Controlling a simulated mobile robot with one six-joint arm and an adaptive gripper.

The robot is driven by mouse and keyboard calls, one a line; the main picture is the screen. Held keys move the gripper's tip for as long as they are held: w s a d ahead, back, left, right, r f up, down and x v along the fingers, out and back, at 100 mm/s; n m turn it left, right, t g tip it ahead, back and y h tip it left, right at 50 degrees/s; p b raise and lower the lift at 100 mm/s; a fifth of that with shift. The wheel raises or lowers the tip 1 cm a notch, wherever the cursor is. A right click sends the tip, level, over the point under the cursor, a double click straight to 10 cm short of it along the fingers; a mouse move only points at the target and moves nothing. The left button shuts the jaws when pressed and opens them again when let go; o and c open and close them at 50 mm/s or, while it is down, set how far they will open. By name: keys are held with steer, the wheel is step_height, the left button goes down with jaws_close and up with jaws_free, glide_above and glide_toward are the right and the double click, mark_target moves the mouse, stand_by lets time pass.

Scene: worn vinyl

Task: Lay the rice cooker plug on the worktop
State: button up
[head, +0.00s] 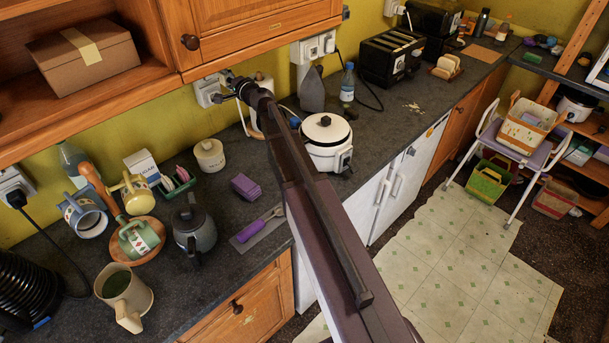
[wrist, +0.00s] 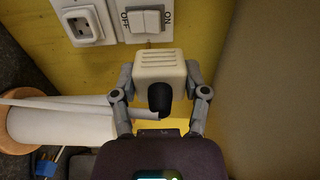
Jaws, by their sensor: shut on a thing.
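My gripper (wrist: 160,80) is shut on the cream plug (wrist: 158,66), with one finger on each side of its body. A dark cable end sticks out of the plug toward the camera. In the wrist view the plug appears just below the switch part of a white wall socket (wrist: 85,28), against the yellow wall; I cannot tell its gap to the wall. In the head view my gripper (head: 231,84) is at the wall under the cabinet, beside the socket (head: 207,90). The white rice cooker (head: 326,142) stands on the dark worktop (head: 285,205), right of my arm.
A paper roll (wrist: 65,120) stands close to my gripper. A lidded jar (head: 209,155), purple sponge block (head: 245,186), trowel (head: 258,228) and dark kettle (head: 194,232) stand or lie on the worktop. Bare worktop shows between them. The cabinet (head: 250,35) overhangs above.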

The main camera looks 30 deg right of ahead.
steer(key=shift+r+p, duration=0.95)
steer(key=shift+r, duration=0.5)
steer(key=shift+s, duration=0.15)
